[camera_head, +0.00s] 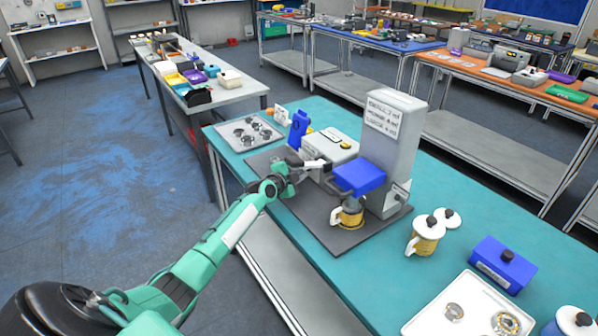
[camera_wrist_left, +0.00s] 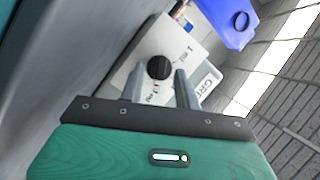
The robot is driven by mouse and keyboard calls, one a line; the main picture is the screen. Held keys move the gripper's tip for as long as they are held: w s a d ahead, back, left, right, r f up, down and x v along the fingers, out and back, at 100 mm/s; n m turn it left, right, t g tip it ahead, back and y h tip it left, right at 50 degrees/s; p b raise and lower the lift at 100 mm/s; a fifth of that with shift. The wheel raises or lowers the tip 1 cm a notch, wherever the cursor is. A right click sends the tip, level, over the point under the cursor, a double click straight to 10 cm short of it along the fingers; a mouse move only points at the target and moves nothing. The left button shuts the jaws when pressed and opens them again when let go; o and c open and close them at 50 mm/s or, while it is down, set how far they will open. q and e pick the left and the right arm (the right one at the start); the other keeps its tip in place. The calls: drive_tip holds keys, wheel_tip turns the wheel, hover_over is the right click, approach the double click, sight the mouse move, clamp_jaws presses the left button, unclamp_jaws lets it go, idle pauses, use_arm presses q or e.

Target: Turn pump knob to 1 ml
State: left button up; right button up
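The pump is a light grey box (camera_head: 337,145) on the dark mat beside the tall grey tower. In the left wrist view, its pale face (camera_wrist_left: 177,40) carries a round black knob (camera_wrist_left: 159,67). A "1 ml" mark (camera_wrist_left: 190,52) is printed to the right of the knob, and another mark (camera_wrist_left: 153,90) lies below it. The knob's pointer is too small to read. My left gripper (camera_head: 318,165) is at the pump's front. In the wrist view, the left gripper (camera_wrist_left: 158,82) has its fingers apart, with the knob seen between and beyond their tips. Contact is not visible. My right gripper is out of view.
A lidded mug (camera_head: 425,238), blue box (camera_head: 502,262) and white tray (camera_head: 440,318) stand at right.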

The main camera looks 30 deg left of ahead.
use_arm(q)
clamp_jaws()
